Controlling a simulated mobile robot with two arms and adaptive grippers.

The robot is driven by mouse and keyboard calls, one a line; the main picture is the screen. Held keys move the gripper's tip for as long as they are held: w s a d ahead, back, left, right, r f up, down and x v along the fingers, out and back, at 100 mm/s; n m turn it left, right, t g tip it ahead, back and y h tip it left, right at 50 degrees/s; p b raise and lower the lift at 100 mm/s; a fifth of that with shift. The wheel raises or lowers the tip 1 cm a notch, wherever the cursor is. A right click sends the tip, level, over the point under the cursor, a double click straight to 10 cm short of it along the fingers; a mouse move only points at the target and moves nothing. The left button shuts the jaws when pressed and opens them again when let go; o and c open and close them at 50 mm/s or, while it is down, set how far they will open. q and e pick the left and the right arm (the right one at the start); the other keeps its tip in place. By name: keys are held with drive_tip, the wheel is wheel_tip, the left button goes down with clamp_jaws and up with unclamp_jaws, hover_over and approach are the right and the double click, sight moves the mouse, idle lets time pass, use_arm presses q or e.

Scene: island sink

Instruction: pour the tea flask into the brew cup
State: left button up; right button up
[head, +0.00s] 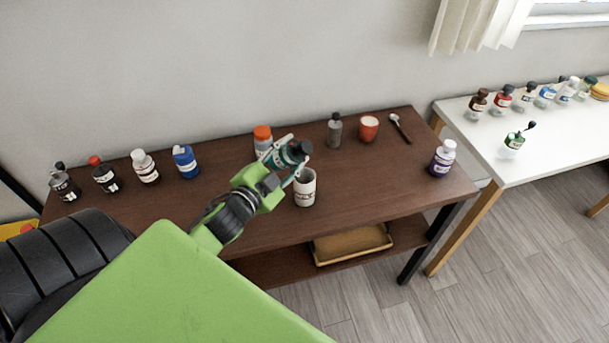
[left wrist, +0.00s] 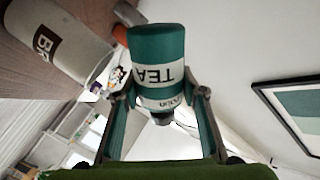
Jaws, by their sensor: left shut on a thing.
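The green tea flask (head: 283,156) has a dark cap and a white label reading TEA, which shows upside down in the left wrist view (left wrist: 157,52). My left gripper (head: 287,162) is shut on the flask and holds it tilted above the table, its dark capped end pointing right. The brew cup (head: 305,190) is a pale grey-white cup standing upright on the dark wooden table, just below and right of the flask in the head view. It also shows at the upper left of the left wrist view (left wrist: 68,45). I cannot see any liquid stream. My right gripper is out of view.
Several bottles, including a blue one (head: 185,163), line the table's left side. An orange-capped bottle (head: 262,138) stands behind the flask. The table's front right is clear.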

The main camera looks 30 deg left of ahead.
use_arm(q)
drive_tip(key=shift+f+m+b, duration=0.45)
drive_tip(key=shift+m+b, duration=0.25)
idle(0.5)
drive_tip(key=shift+d+r+m+y, duration=0.1)
drive_tip(key=shift+r+m+y, duration=0.15)
drive_tip(key=shift+m, duration=0.45)
idle(0.6)
